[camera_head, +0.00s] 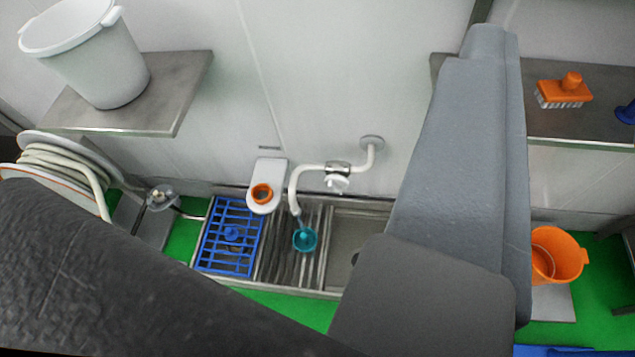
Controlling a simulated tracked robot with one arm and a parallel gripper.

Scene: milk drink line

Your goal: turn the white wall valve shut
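The white wall valve (337,183) is a small white handle under a metal body on a white bent pipe (308,169). The pipe comes out of a round wall flange (372,142) above the sink and bends down at its left end. I cannot tell from the handle's angle whether the valve is open or shut. Large grey and dark parts of my own arm fill the right middle and lower left. No gripper fingers can be made out, and nothing of mine is seen touching the valve.
Below the pipe are a metal sink (347,223), a blue rack (213,262) and a teal cup-like piece (304,239). A white bucket (105,66) stands on the left shelf (183,92). An orange brush (564,93) lies on the right shelf; an orange bucket (572,255) stands lower right.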

